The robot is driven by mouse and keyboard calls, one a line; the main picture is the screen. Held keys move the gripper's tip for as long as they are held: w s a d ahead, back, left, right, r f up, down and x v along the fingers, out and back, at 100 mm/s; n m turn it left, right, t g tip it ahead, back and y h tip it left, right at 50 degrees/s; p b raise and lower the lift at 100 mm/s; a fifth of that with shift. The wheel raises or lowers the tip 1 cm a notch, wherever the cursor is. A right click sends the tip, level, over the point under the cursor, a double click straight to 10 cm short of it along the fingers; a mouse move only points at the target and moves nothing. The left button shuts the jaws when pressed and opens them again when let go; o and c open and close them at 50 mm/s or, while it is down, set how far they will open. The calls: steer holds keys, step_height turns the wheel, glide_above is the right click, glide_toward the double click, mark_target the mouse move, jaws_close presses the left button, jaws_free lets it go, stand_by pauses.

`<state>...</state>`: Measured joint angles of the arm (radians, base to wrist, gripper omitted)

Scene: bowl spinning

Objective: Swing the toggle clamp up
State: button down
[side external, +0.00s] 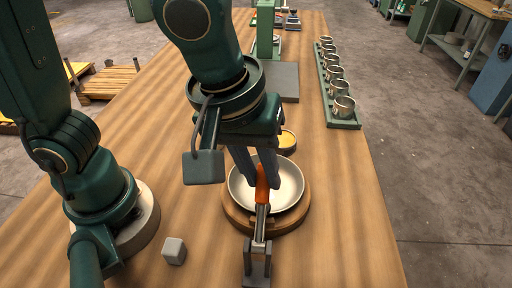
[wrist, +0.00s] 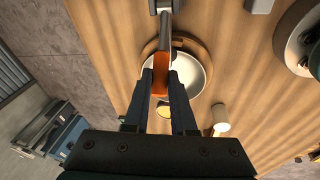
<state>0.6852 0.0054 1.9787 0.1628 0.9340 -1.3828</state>
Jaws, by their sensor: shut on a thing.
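The toggle clamp (side external: 258,256) stands on the table at the front, with a grey metal base and an arm ending in an orange handle (side external: 262,184). The arm reaches over a white bowl (side external: 291,186) on a round wooden base (side external: 237,218). My gripper (side external: 258,183) is shut on the orange handle, above the bowl. In the wrist view the two dark fingers (wrist: 161,88) sit on either side of the orange handle (wrist: 161,72), and the clamp's metal arm (wrist: 166,25) runs to its base at the top. The fingers hide part of the bowl.
A yellow-topped round container (side external: 287,139) stands just behind the bowl. A green rack (side external: 345,124) with several metal cups runs along the right edge. Bare table lies right of the bowl.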

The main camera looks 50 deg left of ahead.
steer(key=shift+s+d+r+t+y, duration=0.55)
steer(key=shift+s+t+y, duration=0.15)
steer(key=shift+t+y, duration=0.1)
steer(key=c, duration=0.7)
jaws_free()
steer(key=shift+c, duration=0.2)
steer(key=shift+v, duration=2.55)
